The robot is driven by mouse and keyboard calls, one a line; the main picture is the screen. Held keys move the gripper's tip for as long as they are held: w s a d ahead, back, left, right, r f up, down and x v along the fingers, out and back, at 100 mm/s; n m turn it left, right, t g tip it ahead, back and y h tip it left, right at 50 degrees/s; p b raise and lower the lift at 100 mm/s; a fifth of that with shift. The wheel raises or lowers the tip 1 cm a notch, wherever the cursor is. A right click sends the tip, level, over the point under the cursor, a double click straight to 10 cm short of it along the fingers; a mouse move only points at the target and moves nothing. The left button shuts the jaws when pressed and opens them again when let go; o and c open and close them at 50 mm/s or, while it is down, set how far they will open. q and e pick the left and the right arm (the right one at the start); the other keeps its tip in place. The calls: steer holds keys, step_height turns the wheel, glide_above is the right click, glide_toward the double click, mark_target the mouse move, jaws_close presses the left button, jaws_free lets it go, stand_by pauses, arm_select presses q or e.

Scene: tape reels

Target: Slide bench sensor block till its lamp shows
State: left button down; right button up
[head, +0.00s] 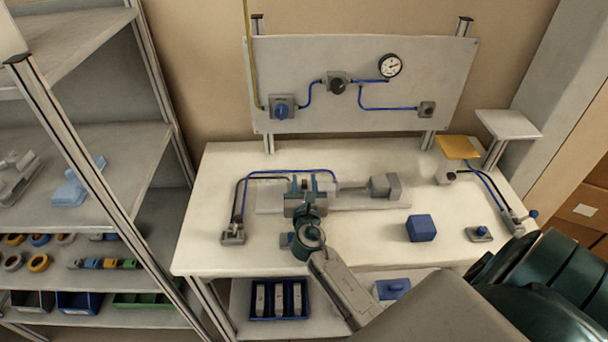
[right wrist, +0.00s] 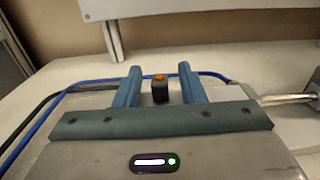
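The sensor block is a small black block (right wrist: 160,92) with an orange top (right wrist: 160,77), seen in the right wrist view. It stands between the two blue-grey fingers of my right gripper (right wrist: 161,86), with a visible gap on each side. I cannot tell whether the orange top is lit. In the head view my right gripper (head: 303,184) is over the left part of a grey bench unit (head: 410,201) with a rod and a grey end block (head: 385,187). The gripper hides the sensor block there. My left gripper is not in view.
A blue cube (head: 421,228) and a small knob fitting (head: 479,234) stand on the white table (head: 370,250). Blue and black hoses run to a grey fitting (head: 233,234) at the left. A panel (head: 300,60) with a gauge (head: 389,66) stands behind. Shelves stand left.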

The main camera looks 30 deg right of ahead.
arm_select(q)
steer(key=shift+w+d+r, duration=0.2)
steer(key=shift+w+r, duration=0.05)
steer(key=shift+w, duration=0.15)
arm_select(e)
steer(key=shift+x, duration=0.95)
steer(key=shift+c, duration=0.3)
jaws_close()
steer(key=shift+s+d+p, duration=0.3)
steer(key=shift+s+d, duration=0.35)
steer(key=shift+d, duration=0.4)
steer(key=shift+s+d+p, duration=0.3)
steer(key=shift+s+d, duration=0.35)
steer(key=shift+d, duration=0.35)
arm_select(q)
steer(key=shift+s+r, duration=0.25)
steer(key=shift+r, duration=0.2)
arm_select(e)
steer(key=shift+a, duration=0.1)
steer(key=shift+o, duration=0.3)
jaws_free()
